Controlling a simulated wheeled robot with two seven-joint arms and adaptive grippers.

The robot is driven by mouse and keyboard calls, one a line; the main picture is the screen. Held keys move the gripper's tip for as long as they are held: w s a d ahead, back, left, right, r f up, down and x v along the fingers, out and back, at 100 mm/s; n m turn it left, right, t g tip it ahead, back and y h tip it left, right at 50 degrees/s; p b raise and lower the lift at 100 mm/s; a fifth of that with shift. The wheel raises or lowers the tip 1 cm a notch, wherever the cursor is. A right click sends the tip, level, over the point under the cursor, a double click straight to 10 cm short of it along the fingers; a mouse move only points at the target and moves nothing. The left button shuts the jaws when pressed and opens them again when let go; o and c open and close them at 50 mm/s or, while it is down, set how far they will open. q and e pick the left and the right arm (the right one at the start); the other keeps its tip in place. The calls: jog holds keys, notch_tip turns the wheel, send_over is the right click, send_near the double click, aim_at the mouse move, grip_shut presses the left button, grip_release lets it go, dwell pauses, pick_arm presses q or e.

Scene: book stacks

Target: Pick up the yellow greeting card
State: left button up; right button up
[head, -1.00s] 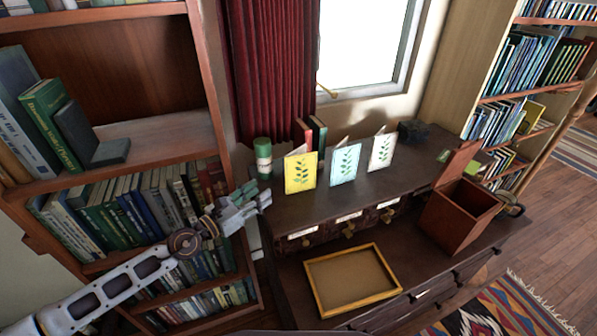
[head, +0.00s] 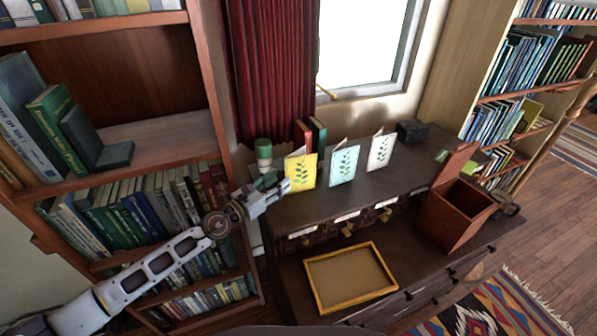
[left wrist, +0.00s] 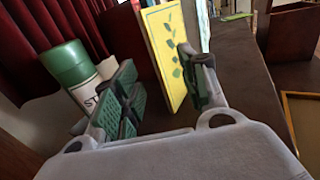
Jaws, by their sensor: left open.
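The yellow greeting card (head: 301,172) with a green leaf print stands upright on the upper level of the dark desk (head: 330,200), leftmost of three cards. My left gripper (head: 279,183) is open just left of the card's lower part. In the left wrist view the yellow card (left wrist: 166,50) shows ahead, seen at a slant, between the two green-padded fingers (left wrist: 165,95) and nearer the right one. I cannot tell whether the fingers touch it. My right gripper is in neither view.
A green-topped canister (head: 264,153) stands close behind the gripper. A pale blue card (head: 344,165) and a white card (head: 380,151) stand to the right. A yellow-rimmed tray (head: 350,278) and a brown wooden box (head: 455,215) lie farther right and lower. Bookshelves flank the desk.

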aim_at(287, 175)
pick_arm(q)
jog(key=shift+w+d, duration=0.2)
jog(key=shift+x, duration=0.85)
jog(key=shift+p+x, duration=0.35)
jog(key=shift+x, duration=1.3)
jog(key=shift+d, duration=0.1)
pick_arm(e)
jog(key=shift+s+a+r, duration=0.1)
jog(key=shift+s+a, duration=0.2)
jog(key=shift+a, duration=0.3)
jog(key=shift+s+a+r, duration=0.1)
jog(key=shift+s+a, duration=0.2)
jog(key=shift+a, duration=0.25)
pick_arm(q)
jog(key=c, duration=0.6)
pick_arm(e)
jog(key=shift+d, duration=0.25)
